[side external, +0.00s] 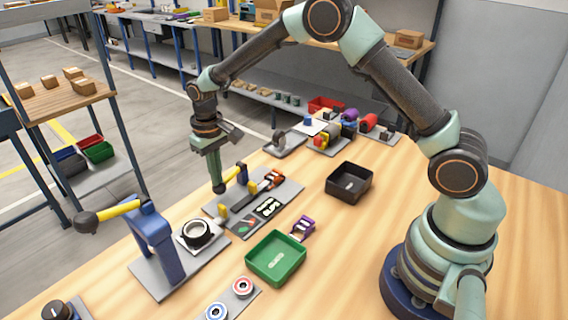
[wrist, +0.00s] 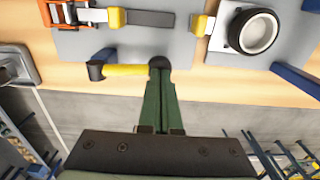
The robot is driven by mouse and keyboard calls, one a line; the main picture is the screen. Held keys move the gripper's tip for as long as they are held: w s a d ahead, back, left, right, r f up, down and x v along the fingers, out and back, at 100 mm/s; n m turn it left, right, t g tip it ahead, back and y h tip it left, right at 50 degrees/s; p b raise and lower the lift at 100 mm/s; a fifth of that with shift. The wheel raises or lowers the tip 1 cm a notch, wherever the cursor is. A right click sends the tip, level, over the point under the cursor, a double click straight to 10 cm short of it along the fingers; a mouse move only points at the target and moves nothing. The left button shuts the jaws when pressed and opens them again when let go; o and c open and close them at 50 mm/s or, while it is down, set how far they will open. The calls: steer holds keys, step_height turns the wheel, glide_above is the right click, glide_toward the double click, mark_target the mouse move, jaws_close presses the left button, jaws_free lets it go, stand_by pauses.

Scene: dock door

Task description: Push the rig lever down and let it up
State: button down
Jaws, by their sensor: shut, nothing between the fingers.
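A yellow lever (side external: 229,178) reaches out from a short blue post (side external: 242,174) on a grey rig board (side external: 284,193). In the wrist view the yellow bar (wrist: 127,70) ends in a dark ball knob (wrist: 159,62). My gripper (side external: 219,188) is shut and empty, pointing down at the knob end of the lever. In the wrist view my shut green fingers (wrist: 161,88) end right at the knob and cover part of it. I cannot tell whether they touch it. The lever looks slightly tilted, with its knob end lower than the post in the side view.
A taller blue press (side external: 157,243) with its own yellow arm and black ball (side external: 87,222) stands at the left, beside a black ring (side external: 196,233). A green tray (side external: 276,258) and a black bin (side external: 349,182) stand nearer my base.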

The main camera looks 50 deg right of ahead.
stand_by(0.4)
step_height(320, 180, up, 10)
stand_by(1.3)
steer(key=shift+r, duration=0.1)
steer(key=s+d+r+t, duration=0.2)
steer(key=s+r, duration=0.1)
steer(key=s, duration=0.4)
steer(key=s+d+r+t, duration=0.1)
steer(key=s+d+r, duration=0.2)
steer(key=s, duration=0.4)
steer(key=s+d+r+t, duration=0.2)
steer(key=s+r, duration=0.1)
steer(key=s, duration=0.4)
steer(key=shift+d+t, duration=0.3)
